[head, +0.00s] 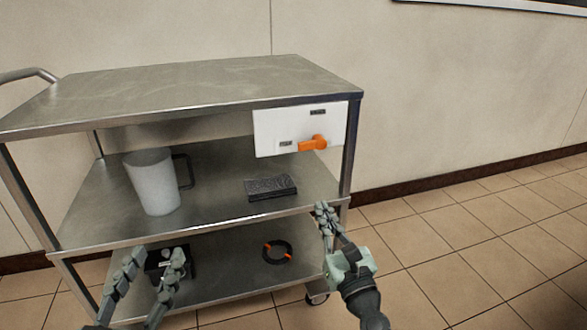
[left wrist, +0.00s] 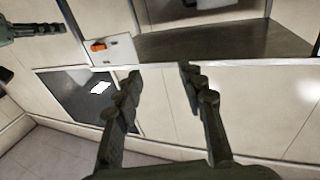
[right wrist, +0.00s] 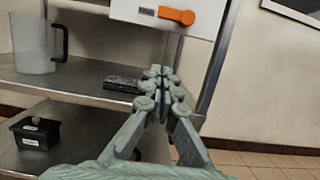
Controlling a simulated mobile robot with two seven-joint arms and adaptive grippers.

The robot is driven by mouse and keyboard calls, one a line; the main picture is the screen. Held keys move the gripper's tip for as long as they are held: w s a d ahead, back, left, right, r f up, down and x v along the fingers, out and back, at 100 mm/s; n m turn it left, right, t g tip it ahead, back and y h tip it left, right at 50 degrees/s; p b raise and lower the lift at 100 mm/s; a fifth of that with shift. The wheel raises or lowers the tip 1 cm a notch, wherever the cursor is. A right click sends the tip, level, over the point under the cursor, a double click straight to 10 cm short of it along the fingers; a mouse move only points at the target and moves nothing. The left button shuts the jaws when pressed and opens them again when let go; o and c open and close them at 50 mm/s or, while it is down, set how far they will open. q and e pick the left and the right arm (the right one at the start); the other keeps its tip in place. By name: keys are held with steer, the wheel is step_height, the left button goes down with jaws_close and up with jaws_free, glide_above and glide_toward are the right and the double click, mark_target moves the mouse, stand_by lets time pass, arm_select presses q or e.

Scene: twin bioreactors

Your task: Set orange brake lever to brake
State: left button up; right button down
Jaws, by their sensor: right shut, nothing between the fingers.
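The orange brake lever (head: 313,144) is mounted on a white panel (head: 275,132) at the front right of the cart, under its top shelf. Its arm points left, roughly level, toward a small label; another label is at the panel's top. The lever also shows in the right wrist view (right wrist: 177,16) and in the left wrist view (left wrist: 99,46). My right gripper (head: 322,207) is shut and empty, below the lever and apart from it, near the middle shelf's right edge. My left gripper (head: 156,255) is open and empty in front of the lower shelf at the left.
The metal cart (head: 200,88) holds a white jug (head: 152,182) and a dark flat block (head: 270,187) on its middle shelf. A black box (right wrist: 35,131) and a dark ring with orange marks (head: 278,252) are on the lower shelf. Tiled floor to the right is clear.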

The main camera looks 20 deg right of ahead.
mark_target(311, 143)
arm_select(q)
steer(key=shift+r, duration=0.15)
arm_select(e)
steer(key=shift+a+r, duration=0.1)
arm_select(q)
steer(key=shift+s, duration=0.1)
steer(key=s+a+f+g+y+p, duration=0.3)
steer(key=a+f+g, duration=0.3)
steer(key=f, duration=0.7)
steer(key=shift+a+f+n+g+y, duration=0.15)
steer(key=shift+a+n+g+y, duration=0.25)
steer(key=shift+a+y, duration=0.6)
arm_select(e)
steer(key=w+r, duration=0.6)
steer(key=w, duration=0.3)
steer(key=shift+w+r, duration=0.2)
steer(key=shift+w, duration=0.1)
